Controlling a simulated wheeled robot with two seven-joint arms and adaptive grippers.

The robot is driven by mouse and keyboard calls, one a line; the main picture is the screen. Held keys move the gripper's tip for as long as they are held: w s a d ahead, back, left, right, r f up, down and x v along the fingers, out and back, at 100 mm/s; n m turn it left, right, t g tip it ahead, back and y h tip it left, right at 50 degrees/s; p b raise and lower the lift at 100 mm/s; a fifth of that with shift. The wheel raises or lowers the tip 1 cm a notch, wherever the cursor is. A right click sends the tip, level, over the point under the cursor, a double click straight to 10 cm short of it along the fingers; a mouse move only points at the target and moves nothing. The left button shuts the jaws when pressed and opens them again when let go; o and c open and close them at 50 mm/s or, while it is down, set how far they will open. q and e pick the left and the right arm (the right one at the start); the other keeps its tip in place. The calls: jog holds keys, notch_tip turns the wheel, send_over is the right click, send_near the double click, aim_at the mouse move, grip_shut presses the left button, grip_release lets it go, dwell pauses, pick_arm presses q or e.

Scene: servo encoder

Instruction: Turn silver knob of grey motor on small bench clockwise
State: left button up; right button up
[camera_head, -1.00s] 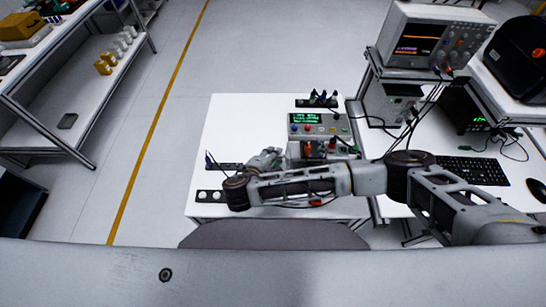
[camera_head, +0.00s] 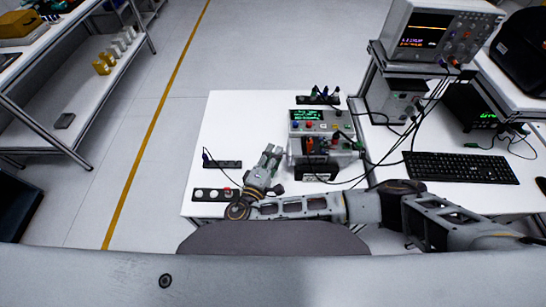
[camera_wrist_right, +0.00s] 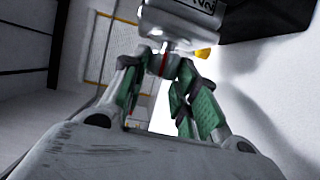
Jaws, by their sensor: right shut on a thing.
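The grey motor shows in the right wrist view (camera_wrist_right: 185,18) as a pale rounded body with a dark label at the top. A small bright shaft or knob (camera_wrist_right: 163,62) projects from it between my fingertips. My right gripper (camera_head: 272,154) is at the left side of the instrument unit on the small white bench (camera_head: 235,125). In the wrist view its green-padded fingers (camera_wrist_right: 160,75) are shut on the knob, which they partly hide. In the head view the motor is too small to tell apart from the unit. My left gripper is out of view.
A grey instrument unit (camera_head: 318,122) with a green display stands right of the gripper. Black strips (camera_head: 222,164) with cables lie at left. A keyboard (camera_head: 462,167) and an oscilloscope (camera_head: 436,32) are on the right desk. Cables hang between desk and bench.

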jog(key=shift+f+t+b, duration=0.15)
jog(key=shift+t+b, duration=0.15)
jog(key=shift+t, duration=0.1)
dwell(0.3)
jog(key=o, duration=1)
jog(key=shift+s, duration=0.15)
jog(key=shift+v, duration=3.6)
jog(key=shift+s+a, duration=0.1)
